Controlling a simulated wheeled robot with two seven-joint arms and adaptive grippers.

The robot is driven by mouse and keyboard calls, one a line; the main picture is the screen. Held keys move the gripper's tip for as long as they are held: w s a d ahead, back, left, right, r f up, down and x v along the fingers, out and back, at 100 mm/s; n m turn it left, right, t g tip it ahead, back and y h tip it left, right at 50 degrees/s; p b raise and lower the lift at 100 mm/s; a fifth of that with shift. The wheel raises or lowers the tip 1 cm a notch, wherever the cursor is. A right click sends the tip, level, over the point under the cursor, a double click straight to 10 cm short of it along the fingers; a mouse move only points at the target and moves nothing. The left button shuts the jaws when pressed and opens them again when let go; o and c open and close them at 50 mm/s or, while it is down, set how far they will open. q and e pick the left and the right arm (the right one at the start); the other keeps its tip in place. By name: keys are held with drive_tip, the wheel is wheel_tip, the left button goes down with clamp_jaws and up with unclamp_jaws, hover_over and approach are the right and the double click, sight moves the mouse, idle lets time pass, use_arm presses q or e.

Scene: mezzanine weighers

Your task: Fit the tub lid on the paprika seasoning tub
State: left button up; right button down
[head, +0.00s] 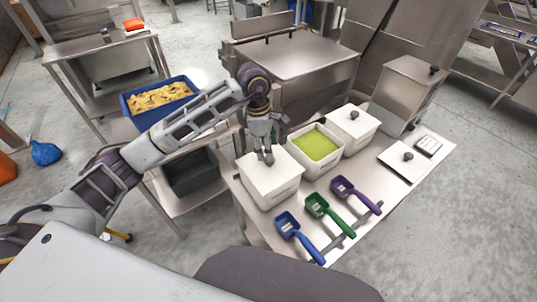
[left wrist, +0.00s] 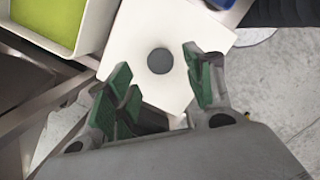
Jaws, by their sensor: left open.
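A white tub (head: 270,196) at the near left of the steel bench has a flat white lid (head: 287,176) on it. The lid fills the middle of the left wrist view (left wrist: 146,34), with a round grey knob (left wrist: 160,60). My left gripper (head: 266,157) is open above this lid, its green-padded fingers (left wrist: 158,72) either side of the knob and not closed on it. An open white tub (head: 321,168) with green contents (head: 316,145) stands to its right. A loose white lid with a dark knob (head: 407,157) lies farther right. No paprika label is legible. My right gripper is not in view.
A lidded tub (head: 357,138) stands behind the open one. Blue (head: 287,221), green (head: 317,204) and purple (head: 343,186) scoops lie along the bench's front. A blue crate (head: 131,112) of yellow pieces stands at left.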

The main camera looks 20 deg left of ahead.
use_arm(q)
wheel_tip(320, 180, up, 6)
drive_tip(key=shift+a+b, duration=0.4)
drive_tip(key=shift+a, duration=0.05)
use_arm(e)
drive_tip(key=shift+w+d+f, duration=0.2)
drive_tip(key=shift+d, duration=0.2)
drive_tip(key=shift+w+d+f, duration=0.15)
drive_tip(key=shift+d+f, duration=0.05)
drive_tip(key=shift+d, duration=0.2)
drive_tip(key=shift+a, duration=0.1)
